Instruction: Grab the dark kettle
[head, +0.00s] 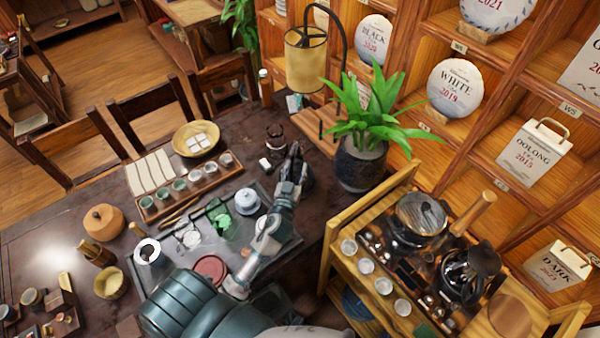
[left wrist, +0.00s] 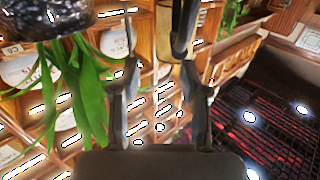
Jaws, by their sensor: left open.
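A dark kettle (head: 468,274) stands on the wooden cart at the right in the head view. Behind it on the cart is a dark pot with a glassy top and a wooden handle (head: 420,215). My left gripper (head: 296,160) is over the far right part of the dark table, beside the potted plant, well to the left of the cart and apart from the kettle. In the left wrist view the left gripper (left wrist: 157,60) is open with nothing held between its fingers. The kettle cannot be made out there. My right gripper is not in view.
The potted plant (head: 360,165) and a lamp (head: 305,60) stand close to the left gripper. A tea tray (head: 205,265) with cups lies under the arm. Small white cups line the cart's left edge. Shelves with tea cakes (head: 455,88) rise behind the cart.

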